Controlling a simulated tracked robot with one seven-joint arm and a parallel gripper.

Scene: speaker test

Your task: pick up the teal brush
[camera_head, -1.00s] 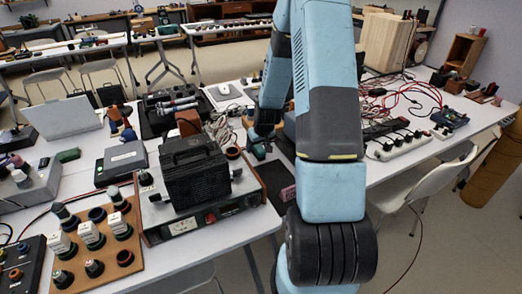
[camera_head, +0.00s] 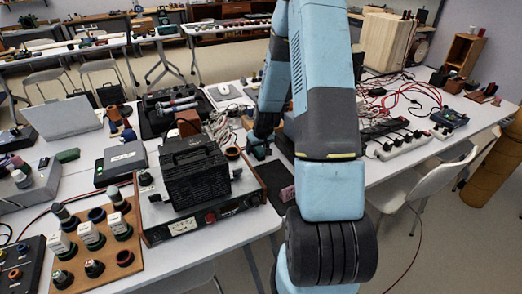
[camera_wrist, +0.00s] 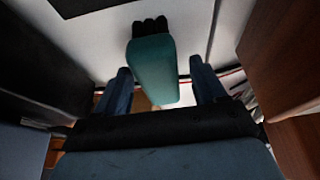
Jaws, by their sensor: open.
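The teal brush (camera_wrist: 153,72) shows in the wrist view, with a smooth teal body and dark bristles or tufts at its upper end. It lies on a pale surface. My gripper (camera_wrist: 160,66) is open, with one blue finger on each side of the brush's lower part. Gaps show between the brush and both fingers, wider on the right. In the head view my gripper (camera_head: 258,150) is low over the table behind the black boxy device, small and partly hidden. I cannot make out the brush clearly there.
The black boxy device (camera_head: 194,178) stands on a metered instrument (camera_head: 185,226) close by my gripper. In the wrist view a dark wall (camera_wrist: 45,60) is at left and a brown wooden side (camera_wrist: 285,55) at right. A pink block (camera_head: 288,193) lies near the table edge.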

